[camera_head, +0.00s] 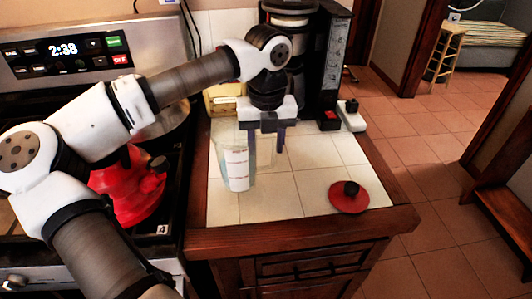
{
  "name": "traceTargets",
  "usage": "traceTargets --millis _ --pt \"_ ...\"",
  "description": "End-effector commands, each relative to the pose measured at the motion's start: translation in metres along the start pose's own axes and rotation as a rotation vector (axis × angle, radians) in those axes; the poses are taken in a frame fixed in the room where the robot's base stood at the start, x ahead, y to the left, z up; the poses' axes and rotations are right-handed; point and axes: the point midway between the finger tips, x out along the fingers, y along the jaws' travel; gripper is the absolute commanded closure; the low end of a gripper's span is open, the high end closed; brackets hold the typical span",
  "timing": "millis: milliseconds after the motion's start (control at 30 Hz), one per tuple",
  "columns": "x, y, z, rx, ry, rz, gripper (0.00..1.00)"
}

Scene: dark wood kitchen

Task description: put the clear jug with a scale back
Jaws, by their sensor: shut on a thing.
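The clear jug with a scale (237,172) is in the head view, upright over the tiled counter, with pale markings on its front. My gripper (266,146) comes down from above at the jug's right side. Its two dark fingers are around the upper right part of the jug, shut on it. The clear plastic between the fingers is hard to make out. I cannot tell whether the jug's base touches the tiles.
A red lid with a black knob (349,197) lies on the counter (285,193) at the right. A coffee maker (331,70) stands at the back. A red kettle (127,188) sits on the stove at the left. The front middle tiles are clear.

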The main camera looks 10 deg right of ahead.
Motion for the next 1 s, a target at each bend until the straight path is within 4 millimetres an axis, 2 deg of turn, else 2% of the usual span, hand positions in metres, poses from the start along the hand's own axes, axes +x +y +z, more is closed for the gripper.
traceTargets --millis 200,300,667,700,833,1000 --pt "0.029 -0.001 -0.001 0.002 0.003 -0.001 1.00" --pt "0.037 -0.001 -0.001 0.002 0.002 -0.001 1.00" --pt "0.042 -0.001 0.000 0.001 0.000 0.000 1.00" --pt "0.041 -0.001 -0.001 0.001 0.001 0.000 0.52" --pt "0.040 -0.001 -0.001 0.001 0.001 0.000 0.35" --pt "0.040 -0.001 -0.001 0.001 0.001 0.000 0.34"
